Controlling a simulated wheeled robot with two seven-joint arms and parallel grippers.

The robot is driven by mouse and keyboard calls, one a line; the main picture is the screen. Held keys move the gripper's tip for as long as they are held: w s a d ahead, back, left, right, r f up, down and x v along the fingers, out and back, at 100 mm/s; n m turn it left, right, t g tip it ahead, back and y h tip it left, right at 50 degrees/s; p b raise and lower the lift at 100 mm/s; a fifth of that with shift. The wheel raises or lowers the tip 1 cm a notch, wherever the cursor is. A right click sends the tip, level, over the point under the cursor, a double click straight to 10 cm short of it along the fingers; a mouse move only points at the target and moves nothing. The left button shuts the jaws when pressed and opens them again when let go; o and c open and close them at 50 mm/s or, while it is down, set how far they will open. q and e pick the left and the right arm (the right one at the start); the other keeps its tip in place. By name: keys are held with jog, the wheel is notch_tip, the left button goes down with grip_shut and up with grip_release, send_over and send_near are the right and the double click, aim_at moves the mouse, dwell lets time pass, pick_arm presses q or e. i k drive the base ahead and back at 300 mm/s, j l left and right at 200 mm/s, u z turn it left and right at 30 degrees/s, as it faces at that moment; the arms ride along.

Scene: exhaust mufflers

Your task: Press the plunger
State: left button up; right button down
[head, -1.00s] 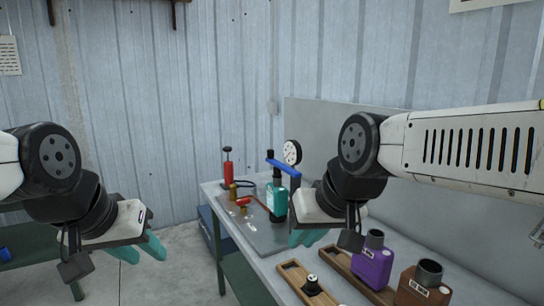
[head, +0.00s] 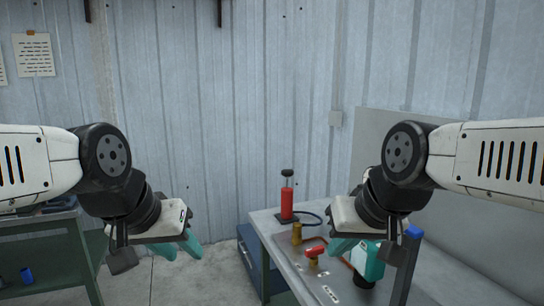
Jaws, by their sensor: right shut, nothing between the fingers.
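A red hand pump (head: 287,203) stands upright near the far left corner of the grey workbench. Its plunger, a thin rod with a black handle (head: 287,173) on top, sticks up from the red cylinder. My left gripper (head: 180,248) is left of the bench over the floor, its teal fingers apart and empty. My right gripper (head: 345,248) is over the bench, right of the pump and nearer to me. Its teal fingers are shut on nothing. Neither gripper touches the pump.
A blue cabinet (head: 250,262) stands under the bench. A green table (head: 50,240) is at the left; floor between is clear.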

aim_at(287, 172)
jog(key=i+j, duration=0.25)
jog(key=i, duration=0.25)
jog(key=i+j, duration=0.25)
jog(key=i, duration=0.25)
jog(key=i+j, duration=0.25)
jog(key=i, duration=0.25)
